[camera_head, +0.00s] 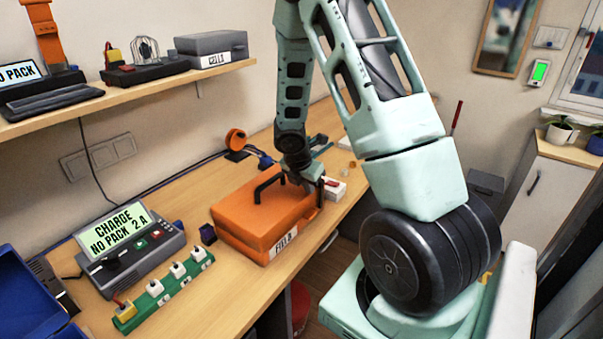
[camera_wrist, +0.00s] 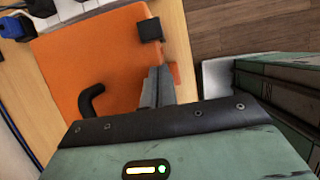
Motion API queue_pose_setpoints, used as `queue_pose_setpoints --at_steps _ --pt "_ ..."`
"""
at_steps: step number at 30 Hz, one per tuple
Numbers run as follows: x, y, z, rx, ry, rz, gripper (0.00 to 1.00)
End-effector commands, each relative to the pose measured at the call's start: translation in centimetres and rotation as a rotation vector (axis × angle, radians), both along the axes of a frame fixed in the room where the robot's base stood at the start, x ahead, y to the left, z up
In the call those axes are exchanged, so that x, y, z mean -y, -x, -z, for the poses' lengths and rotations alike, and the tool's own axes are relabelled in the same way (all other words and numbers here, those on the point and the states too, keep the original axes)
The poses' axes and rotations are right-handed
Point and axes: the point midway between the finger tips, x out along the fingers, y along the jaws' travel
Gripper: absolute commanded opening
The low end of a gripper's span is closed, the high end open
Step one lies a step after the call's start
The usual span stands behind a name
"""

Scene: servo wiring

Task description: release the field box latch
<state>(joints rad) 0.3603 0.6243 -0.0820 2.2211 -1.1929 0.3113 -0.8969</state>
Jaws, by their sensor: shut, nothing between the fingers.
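The orange field box (camera_head: 245,210) stands closed on the workbench with a white label on its front side. A black handle (camera_head: 268,184) rises from its lid, and part of it shows in the wrist view (camera_wrist: 91,102). A small black block, likely the latch (camera_wrist: 150,30), sits at the lid's edge in the wrist view. My gripper (camera_wrist: 158,70) is shut and empty over the lid near that edge, a short way from the block. I cannot tell whether the fingertips touch the lid. In the head view my arm hides part of the box top.
A charger with a lit display (camera_head: 130,240) and a green power strip (camera_head: 165,290) stand left of the box. A blue case (camera_head: 30,300) is at the far left. Small white parts (camera_head: 335,188) lie behind the box. The bench's front edge runs close to the box.

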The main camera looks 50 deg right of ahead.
Motion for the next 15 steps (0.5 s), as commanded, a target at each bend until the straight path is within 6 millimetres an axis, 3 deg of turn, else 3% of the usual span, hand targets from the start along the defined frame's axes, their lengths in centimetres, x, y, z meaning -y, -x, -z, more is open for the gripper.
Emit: queue_pose_setpoints --at_steps 2,9,15 --pt "-1.1 -0.7 -0.5 0.002 0.001 -0.002 0.00" --pt "-2.9 -0.5 -5.8 0.005 0.002 0.002 0.00" --pt "-4.0 -0.4 -8.4 0.003 0.001 0.002 0.00"
